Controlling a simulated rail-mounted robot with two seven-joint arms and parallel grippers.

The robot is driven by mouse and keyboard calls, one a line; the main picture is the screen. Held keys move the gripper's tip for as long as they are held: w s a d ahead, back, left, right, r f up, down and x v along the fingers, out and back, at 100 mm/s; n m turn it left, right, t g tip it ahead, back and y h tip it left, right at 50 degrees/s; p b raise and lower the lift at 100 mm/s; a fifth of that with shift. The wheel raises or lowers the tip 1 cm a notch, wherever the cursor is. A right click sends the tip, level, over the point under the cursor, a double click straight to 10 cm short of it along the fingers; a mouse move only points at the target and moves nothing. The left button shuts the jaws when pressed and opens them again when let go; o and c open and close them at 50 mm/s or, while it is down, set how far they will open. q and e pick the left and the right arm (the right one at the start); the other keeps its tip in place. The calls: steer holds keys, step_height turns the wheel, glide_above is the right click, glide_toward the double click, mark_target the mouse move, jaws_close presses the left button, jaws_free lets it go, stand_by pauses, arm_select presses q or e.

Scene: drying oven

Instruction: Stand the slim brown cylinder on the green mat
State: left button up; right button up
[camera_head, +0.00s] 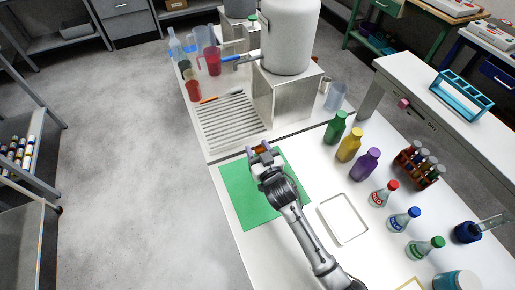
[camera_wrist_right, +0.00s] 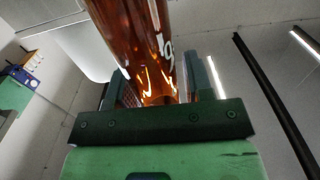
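The slim brown cylinder (camera_wrist_right: 137,35) is clear amber-brown with white marks and stands between the two fingers in the right wrist view. My right gripper (camera_wrist_right: 157,85) is shut on it. In the head view, my right gripper (camera_head: 263,154) is over the far edge of the green mat (camera_head: 240,196), and only a small orange-brown bit of the cylinder (camera_head: 261,149) shows between the fingers. The arm hides part of the mat. I cannot tell whether the cylinder touches the mat or how upright it is. My left gripper is not in view.
A slatted rack (camera_head: 228,120) and a grey metal stand (camera_head: 285,97) are beyond the mat. A white tray (camera_head: 343,219) lies right of the arm. Green (camera_head: 335,128), yellow (camera_head: 349,146) and purple (camera_head: 365,163) bottles and several flasks stand further right.

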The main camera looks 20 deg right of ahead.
steer(key=shift+o, duration=0.9)
steer(key=shift+r, duration=0.25)
steer(key=shift+s+p, duration=0.4)
steer(key=shift+p, duration=0.05)
steer(key=s+p, duration=0.4)
steer(key=s, duration=0.7)
steer(key=shift+d+p, duration=0.35)
steer(key=shift+d, duration=0.1)
steer(key=shift+s+f, duration=0.1)
